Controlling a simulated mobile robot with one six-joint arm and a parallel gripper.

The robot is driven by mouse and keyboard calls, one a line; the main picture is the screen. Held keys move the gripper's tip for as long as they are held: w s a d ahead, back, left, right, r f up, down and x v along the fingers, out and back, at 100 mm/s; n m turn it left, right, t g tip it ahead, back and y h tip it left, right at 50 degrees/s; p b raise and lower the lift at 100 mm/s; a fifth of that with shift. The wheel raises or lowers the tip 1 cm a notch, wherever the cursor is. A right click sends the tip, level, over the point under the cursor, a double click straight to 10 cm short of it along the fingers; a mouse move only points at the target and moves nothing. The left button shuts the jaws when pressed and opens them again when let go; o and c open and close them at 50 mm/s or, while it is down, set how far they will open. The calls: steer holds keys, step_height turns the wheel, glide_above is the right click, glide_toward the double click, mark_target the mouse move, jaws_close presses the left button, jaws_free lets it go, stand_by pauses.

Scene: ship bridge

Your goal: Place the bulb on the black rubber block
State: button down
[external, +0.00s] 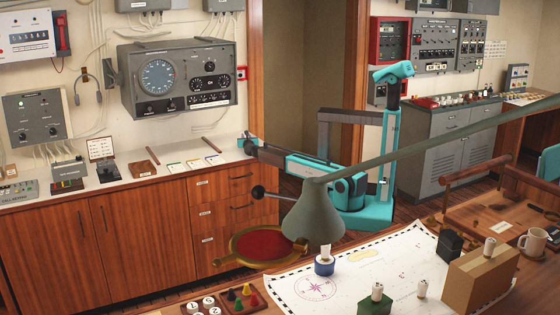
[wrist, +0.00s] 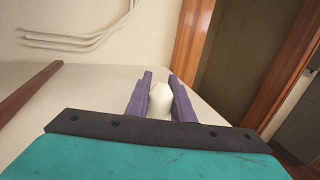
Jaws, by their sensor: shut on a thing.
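A white bulb (wrist: 160,101) sits between the two purple fingers of my gripper (wrist: 162,80) in the wrist view. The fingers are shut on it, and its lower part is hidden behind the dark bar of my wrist. In the external view my gripper (external: 249,146) is over the right end of the white counter (external: 228,150); the bulb cannot be made out there. A black block (external: 449,244) stands on the chart table (external: 345,277) at the right, far from my gripper. Whether it is the rubber block I cannot tell; a small black item (external: 108,173) also lies on the counter.
White bulb-like pieces stand on a blue round base (external: 325,266), a green block (external: 374,303) and a brown box (external: 480,279). A green lamp (external: 314,214) covers part of the foreground. A brown bar (wrist: 22,92) lies on the counter left of my gripper.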

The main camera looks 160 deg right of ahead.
steer(key=shift+r, duration=1.55)
steer(key=shift+w+a+r, duration=0.1)
steer(key=shift+w+a, duration=0.05)
steer(key=shift+a, duration=0.1)
steer(key=w+a+r, duration=0.1)
steer(key=w+a, duration=0.7)
steer(key=a, duration=0.4)
steer(key=shift+w+a+r, duration=0.25)
steer(key=shift+w+a, duration=0.05)
steer(key=shift+a, duration=0.1)
